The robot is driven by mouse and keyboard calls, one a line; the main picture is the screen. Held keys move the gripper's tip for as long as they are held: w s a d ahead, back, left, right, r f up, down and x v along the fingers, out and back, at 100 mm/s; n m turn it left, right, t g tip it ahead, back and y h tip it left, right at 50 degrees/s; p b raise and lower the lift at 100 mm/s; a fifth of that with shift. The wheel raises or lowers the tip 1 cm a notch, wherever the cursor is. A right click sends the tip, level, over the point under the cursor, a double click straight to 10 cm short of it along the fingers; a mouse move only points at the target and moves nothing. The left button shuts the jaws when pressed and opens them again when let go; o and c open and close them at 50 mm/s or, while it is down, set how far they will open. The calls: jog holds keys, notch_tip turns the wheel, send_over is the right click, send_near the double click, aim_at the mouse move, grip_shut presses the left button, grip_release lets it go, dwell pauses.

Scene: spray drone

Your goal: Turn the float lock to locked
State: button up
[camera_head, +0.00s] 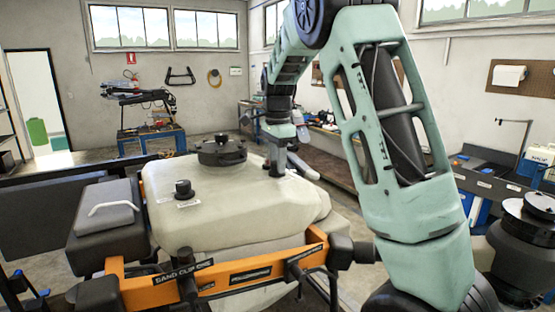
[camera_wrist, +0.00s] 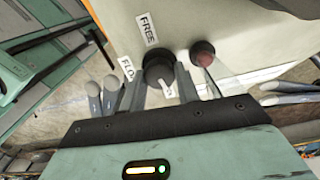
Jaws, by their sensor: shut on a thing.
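The float lock is a black round knob (camera_wrist: 158,70) on the cream tank, seen in the wrist view. A label reading FREE (camera_wrist: 147,28) sits above it, and a partly hidden label starting FLO (camera_wrist: 127,69) is at its left. A small white mark (camera_wrist: 168,91) shows at the knob's lower edge, pointing away from FREE. My gripper (camera_wrist: 160,85) has its grey fingers on either side of the knob and is shut on it. In the head view my arm reaches down at the tank's far right side; the fingertips and the float lock are hidden there.
The cream tank (camera_head: 225,205) has a black cap (camera_head: 221,151) and a small black knob (camera_head: 183,188) on top. An orange frame (camera_head: 225,276) runs along its front. In the wrist view a dark reddish knob (camera_wrist: 203,53) stands close to the right of my fingers.

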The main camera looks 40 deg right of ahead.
jog(key=shift+r+m, duration=0.1)
jog(key=shift+m, duration=0.4)
jog(key=o, duration=0.7)
notch_tip(320, 180, up, 17)
jog(key=b, duration=0.3)
jog(key=shift+r+b, duration=0.2)
jog(key=shift+b, duration=0.2)
